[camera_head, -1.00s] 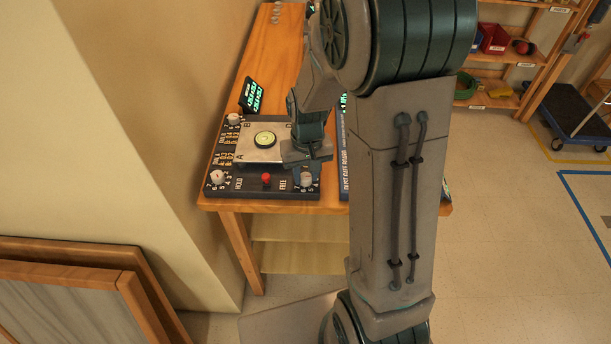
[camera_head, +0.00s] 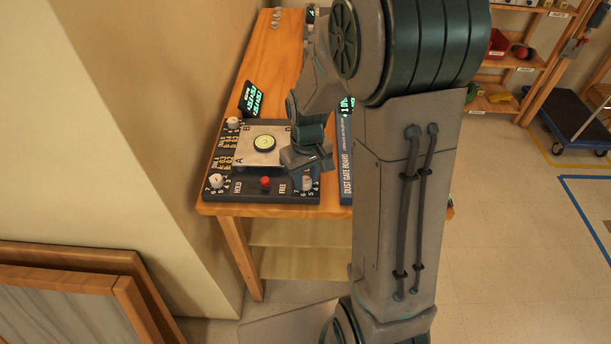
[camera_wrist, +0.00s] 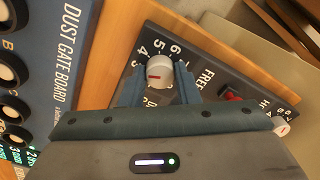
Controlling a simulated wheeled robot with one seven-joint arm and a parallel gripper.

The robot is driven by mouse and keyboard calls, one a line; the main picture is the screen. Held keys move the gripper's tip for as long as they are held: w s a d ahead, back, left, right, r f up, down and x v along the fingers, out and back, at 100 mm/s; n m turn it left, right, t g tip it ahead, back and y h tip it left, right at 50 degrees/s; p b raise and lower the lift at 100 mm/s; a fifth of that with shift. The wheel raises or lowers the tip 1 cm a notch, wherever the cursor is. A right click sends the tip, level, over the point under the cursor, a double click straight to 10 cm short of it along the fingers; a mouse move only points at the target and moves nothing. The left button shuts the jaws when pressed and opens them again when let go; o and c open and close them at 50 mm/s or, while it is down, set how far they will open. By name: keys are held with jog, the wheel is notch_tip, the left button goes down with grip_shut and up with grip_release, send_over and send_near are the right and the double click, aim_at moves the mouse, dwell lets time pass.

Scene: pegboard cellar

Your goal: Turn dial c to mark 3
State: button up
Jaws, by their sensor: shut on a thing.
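A white dial knob (camera_wrist: 158,73) with a short red line sits on a dark control board. It shows in the head view (camera_head: 307,183) at the board's near right corner. My gripper (camera_wrist: 158,90) is shut on this knob, with one finger on each side. In the head view my gripper (camera_head: 308,172) comes down from above. Marks 4, 5, 6 and 7 show around the knob; the near side of the scale and most of its label are hidden by the gripper. I cannot read its letter or tell which mark the red line meets.
Two more white knobs stand at the board's left, near (camera_head: 217,181) and far (camera_head: 233,123). The blue dust gate board (camera_head: 346,165) stands close on the right.

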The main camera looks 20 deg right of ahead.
aim_at(307, 180)
jog(key=o, duration=1)
jog(key=shift+c, duration=0.2)
notch_tip(307, 180, up, 14)
jog(key=shift+d, duration=0.1)
jog(key=s+m+t, duration=0.3)
jog(key=s, duration=1.1)
jog(key=shift+s, duration=0.2)
